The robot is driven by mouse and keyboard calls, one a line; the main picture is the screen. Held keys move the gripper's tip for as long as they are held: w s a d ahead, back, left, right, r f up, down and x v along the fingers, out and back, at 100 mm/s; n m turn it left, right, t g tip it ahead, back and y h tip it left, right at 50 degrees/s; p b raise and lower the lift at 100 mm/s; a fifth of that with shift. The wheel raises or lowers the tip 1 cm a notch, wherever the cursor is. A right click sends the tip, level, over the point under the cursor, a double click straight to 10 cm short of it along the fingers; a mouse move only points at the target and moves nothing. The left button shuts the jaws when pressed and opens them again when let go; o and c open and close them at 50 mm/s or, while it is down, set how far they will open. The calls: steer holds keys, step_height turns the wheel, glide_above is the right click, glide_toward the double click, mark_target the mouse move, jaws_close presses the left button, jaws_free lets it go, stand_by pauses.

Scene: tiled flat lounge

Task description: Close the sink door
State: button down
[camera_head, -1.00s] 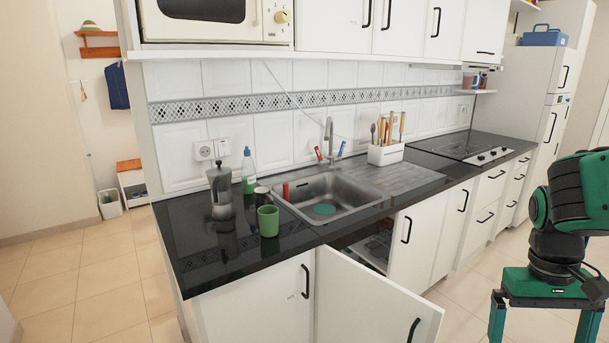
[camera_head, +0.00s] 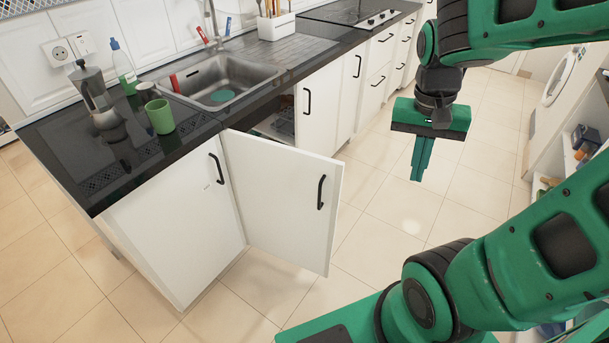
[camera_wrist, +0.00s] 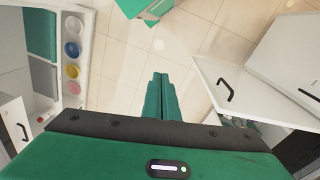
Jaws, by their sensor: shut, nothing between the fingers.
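The white sink door (camera_head: 280,200) stands open under the sink (camera_head: 215,82), swung out from the cabinet front. Its black handle (camera_head: 321,192) is near the free edge. My gripper (camera_head: 418,172) is shut and empty, pointing down to the right of the door and clear of it. In the wrist view, my gripper (camera_wrist: 161,85) is seen from above with its fingers together, and the open door (camera_wrist: 235,90) with its handle (camera_wrist: 225,90) is at the right. The cabinet inside is mostly hidden behind the door.
A green cup (camera_head: 160,116) and a moka pot (camera_head: 95,98) stand on the black counter (camera_head: 190,130). White drawers (camera_head: 375,80) line the counter. An open shelf (camera_head: 565,150) and a washing machine (camera_head: 562,75) are at the right. Tiled floor (camera_head: 390,215) between is free.

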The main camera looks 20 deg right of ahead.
steer(key=w+a+f+m+h, duration=0.1)
steer(key=w+a+f+m, duration=0.1)
steer(key=w+a, duration=0.4)
steer(key=w+a+f+m+h, duration=0.1)
steer(key=w+a+f+m, duration=0.2)
steer(key=w, duration=0.5)
steer(key=w+a+f+m+t+h, duration=0.1)
steer(key=w+a+f, duration=0.2)
steer(key=a, duration=0.4)
steer(key=w+a+f+m, duration=0.1)
steer(key=w+a+f, duration=0.25)
steer(key=a, duration=0.25)
steer(key=w+d+f, duration=0.1)
steer(key=d+f, duration=0.6)
steer(key=f, duration=0.1)
steer(key=shift+w+d+f, duration=0.2)
steer(key=shift+d+f, duration=0.1)
steer(key=shift+f, duration=0.1)
